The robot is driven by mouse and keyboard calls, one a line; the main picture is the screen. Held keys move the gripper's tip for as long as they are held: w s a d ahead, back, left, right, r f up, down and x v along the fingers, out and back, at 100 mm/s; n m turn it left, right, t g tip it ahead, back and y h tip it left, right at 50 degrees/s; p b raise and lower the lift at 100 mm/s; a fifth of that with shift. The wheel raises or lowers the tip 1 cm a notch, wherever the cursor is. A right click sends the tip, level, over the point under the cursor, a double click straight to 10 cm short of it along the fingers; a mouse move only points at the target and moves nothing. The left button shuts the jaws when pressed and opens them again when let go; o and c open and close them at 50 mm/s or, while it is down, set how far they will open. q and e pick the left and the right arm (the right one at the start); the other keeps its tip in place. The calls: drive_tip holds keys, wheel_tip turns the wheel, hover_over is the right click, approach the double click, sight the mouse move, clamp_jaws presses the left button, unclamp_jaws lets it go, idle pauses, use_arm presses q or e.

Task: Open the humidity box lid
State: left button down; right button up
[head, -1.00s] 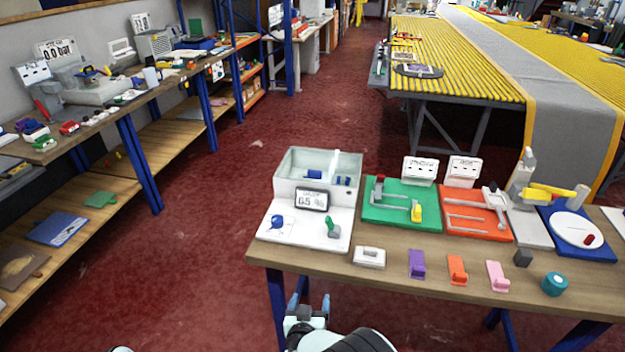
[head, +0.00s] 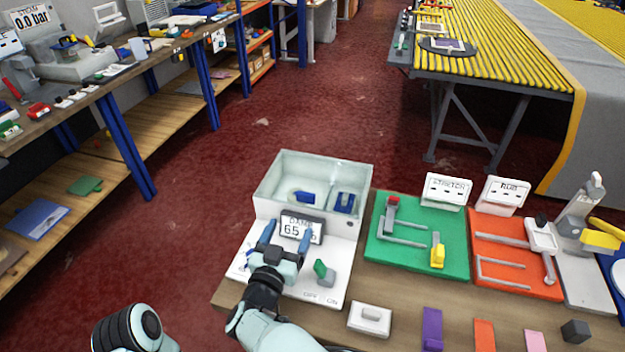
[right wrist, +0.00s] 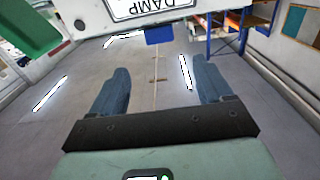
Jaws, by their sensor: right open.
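The humidity box (head: 290,204) is a pale open-looking case on a white base, with blue pieces visible inside; I cannot tell whether a clear lid covers it. Its display (head: 297,229) reads DAMP 65 and appears upside down in the right wrist view (right wrist: 150,8). My right gripper (head: 288,236) is open, fingers apart, over the base just in front of the display. In the right wrist view a blue tab (right wrist: 160,35) lies ahead, between the lines of the fingers; the gripper hides that spot in the head view. A green knob (head: 321,270) is right of the gripper. My left gripper is out of view.
A green board (head: 400,255) with a yellow-tipped lever and an orange board (head: 500,280) stand to the right. A white block (head: 370,319) and coloured holders line the front edge. Red floor lies free beyond the bench (head: 405,290).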

sight(305, 196)
drive_tip(key=p+x, duration=0.1)
drive_tip(key=x, duration=1.2)
